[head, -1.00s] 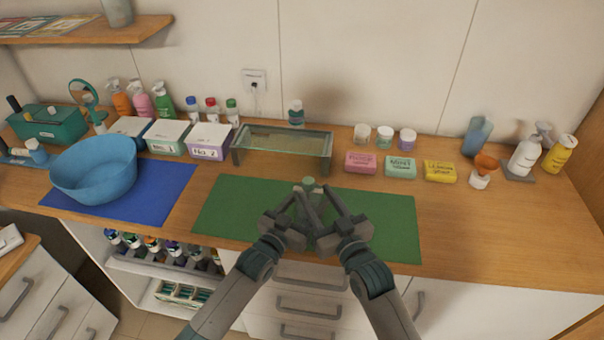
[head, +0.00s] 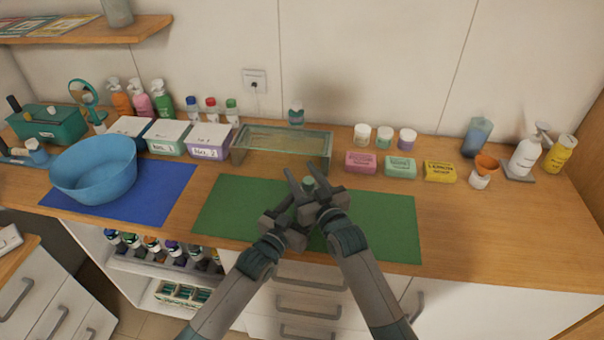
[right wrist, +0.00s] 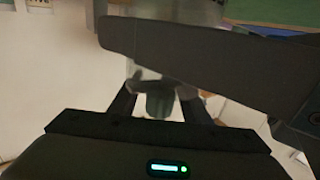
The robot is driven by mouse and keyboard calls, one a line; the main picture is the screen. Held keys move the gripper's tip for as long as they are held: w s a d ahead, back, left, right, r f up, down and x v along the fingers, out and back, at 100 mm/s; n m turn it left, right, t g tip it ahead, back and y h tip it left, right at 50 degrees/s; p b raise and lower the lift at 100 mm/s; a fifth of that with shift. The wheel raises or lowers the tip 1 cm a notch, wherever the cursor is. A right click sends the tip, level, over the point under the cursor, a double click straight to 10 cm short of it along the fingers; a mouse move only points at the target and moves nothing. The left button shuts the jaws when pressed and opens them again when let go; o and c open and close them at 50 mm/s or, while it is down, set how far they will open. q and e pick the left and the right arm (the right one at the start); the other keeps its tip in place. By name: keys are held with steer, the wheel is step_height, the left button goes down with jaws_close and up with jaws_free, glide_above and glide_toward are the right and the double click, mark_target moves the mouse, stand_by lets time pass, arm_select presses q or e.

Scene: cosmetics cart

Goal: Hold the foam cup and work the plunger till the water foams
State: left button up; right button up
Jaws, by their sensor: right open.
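The green plunger knob (head: 309,184) of the foam cup shows over the green mat (head: 235,205), between the fingers of my right gripper (head: 304,178). My right gripper is open, a finger on each side of the knob. In the right wrist view a green piece (right wrist: 160,103) sits between its fingers, not clearly gripped. A pale, see-through shape (right wrist: 172,12), perhaps the cup, shows behind a dark bar there. My left gripper (head: 283,222) is low beside the cup, left of my right gripper. Its fingertips and most of the cup are hidden, as is the water.
A glass-topped stand (head: 285,141) is behind the mat. Soap boxes (head: 400,166) and small jars (head: 385,136) stand at back right. A blue bowl (head: 93,168) sits on a blue mat (head: 165,190) at left. The counter right of the green mat is clear.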

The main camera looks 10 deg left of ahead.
jaws_close()
step_height(320, 180, up, 6)
steer(key=shift+f, duration=0.25)
jaws_free()
steer(key=shift+s+d+f, duration=0.1)
steer(key=v, duration=1.1)
steer(key=shift+s+d, duration=0.25)
steer(key=shift+s, duration=0.05)
